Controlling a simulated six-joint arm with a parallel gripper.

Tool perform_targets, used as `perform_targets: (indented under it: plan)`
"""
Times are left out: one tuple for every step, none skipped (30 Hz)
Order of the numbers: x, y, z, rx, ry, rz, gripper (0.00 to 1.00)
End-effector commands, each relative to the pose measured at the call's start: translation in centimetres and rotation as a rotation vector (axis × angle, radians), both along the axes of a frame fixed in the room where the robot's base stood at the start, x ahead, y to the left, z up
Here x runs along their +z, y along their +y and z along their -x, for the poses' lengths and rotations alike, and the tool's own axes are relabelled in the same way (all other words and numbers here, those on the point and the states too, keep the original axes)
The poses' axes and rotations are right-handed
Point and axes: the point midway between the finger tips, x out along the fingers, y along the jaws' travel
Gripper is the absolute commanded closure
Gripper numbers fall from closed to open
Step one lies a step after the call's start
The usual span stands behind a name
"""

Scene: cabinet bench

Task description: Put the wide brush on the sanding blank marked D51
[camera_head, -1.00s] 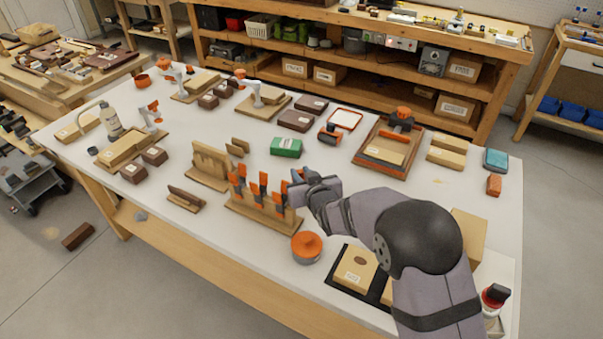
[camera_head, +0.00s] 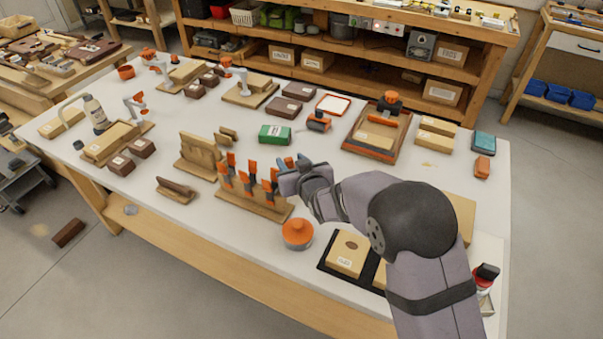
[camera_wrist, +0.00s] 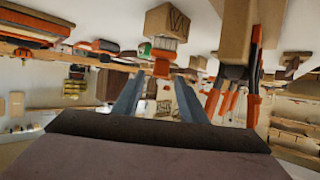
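My gripper (camera_head: 285,165) is above the table, just behind a wooden rack of orange-handled tools (camera_head: 252,205). In the wrist view its two fingers (camera_wrist: 160,80) are apart, with nothing between them. That view looks upside down; an orange-handled piece with a pale bristle-like edge (camera_wrist: 162,66) is ahead of the fingertips, perhaps the wide brush, but I cannot be sure. Pale wooden blocks with small labels lie around the table, including one on a black mat (camera_head: 348,255) at the front right. No label is legible as D51, so I cannot tell which is the blank.
A green box (camera_head: 275,134) and an orange-and-dark tool (camera_head: 318,122) lie behind my gripper. Bare table shows between the rack and the green box.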

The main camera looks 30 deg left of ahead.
Motion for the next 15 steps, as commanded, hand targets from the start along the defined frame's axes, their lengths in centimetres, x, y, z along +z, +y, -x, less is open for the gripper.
perform_targets:
  plan:
    - [0.2, -0.4, 0.4, 0.0, -0.001, -0.001, 0.62]
    - [0.4, -0.6, 0.6, 0.0, -0.002, -0.002, 0.62]
    - [0.5, -1.0, 0.9, 0.0, -0.001, -0.001, 0.62]
    - [0.7, -1.3, 1.2, 0.0, -0.001, -0.001, 0.62]
    - [0.8, -1.6, 1.5, 0.0, -0.001, -0.001, 0.62]
    - [1.2, -2.0, 1.9, 0.0, -0.001, -0.001, 0.62]
    - [1.3, -2.3, 2.3, 0.0, -0.001, -0.001, 0.62]
    - [1.6, -2.6, 2.6, 0.0, -0.002, -0.002, 0.62]
    - [1.8, -3.1, 3.0, 0.0, -0.002, -0.002, 0.62]
    - [1.9, -3.4, 3.4, 0.0, -0.001, -0.001, 0.62]
    - [2.2, -3.7, 3.7, 0.0, -0.001, -0.001, 0.62]
    - [2.4, -4.1, 4.1, 0.0, -0.001, -0.001, 0.62]
    - [2.6, -4.4, 4.4, 0.0, -0.001, -0.001, 0.62]
    - [2.7, -4.7, 4.7, 0.0, -0.001, -0.001, 0.62]
    - [2.9, -5.1, 5.1, 0.0, -0.001, -0.001, 0.62]
